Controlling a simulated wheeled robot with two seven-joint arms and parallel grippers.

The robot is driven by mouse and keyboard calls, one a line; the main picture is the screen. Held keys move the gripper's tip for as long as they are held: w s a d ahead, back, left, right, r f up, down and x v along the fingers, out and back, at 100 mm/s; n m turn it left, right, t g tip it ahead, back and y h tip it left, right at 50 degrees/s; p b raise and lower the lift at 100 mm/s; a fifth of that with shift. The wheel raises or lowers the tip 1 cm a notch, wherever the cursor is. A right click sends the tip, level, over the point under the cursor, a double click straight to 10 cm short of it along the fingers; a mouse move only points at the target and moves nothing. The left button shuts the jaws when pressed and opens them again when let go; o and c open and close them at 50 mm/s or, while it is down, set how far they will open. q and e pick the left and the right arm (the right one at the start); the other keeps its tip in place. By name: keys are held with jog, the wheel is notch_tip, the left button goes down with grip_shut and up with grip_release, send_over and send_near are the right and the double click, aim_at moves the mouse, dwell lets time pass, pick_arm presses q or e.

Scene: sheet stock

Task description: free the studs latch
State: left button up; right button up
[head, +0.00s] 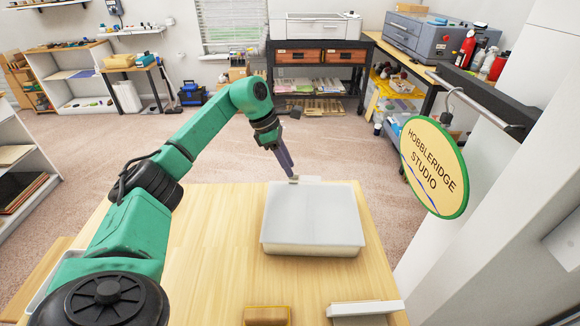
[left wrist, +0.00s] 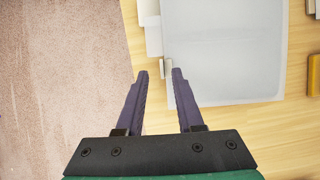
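A shallow box (head: 312,218) with a pale, translucent lid lies on the wooden table, and it also shows in the left wrist view (left wrist: 225,50). A small beige latch tab (left wrist: 168,68) sits at its edge; in the head view it shows at the box's far edge (head: 293,180). My left gripper (head: 288,172) points down at that edge. In the left wrist view its dark fingers (left wrist: 159,75) are apart, with the tab seen between the tips, nearer the right finger. Contact cannot be told. My right gripper is not in view.
A round Hobbleridge Studio sign (head: 434,168) hangs from a rail at the right. A wooden block (head: 266,315) and a white-topped block (head: 365,309) lie at the table's near edge. The tabletop (head: 205,240) left of the box is clear.

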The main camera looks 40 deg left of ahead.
pick_arm(q)
jog(key=shift+d+f, duration=0.5)
jog(key=shift+f, duration=0.2)
jog(key=shift+a, duration=0.1)
grip_shut()
jog(key=shift+w, duration=0.1)
dwell(0.7)
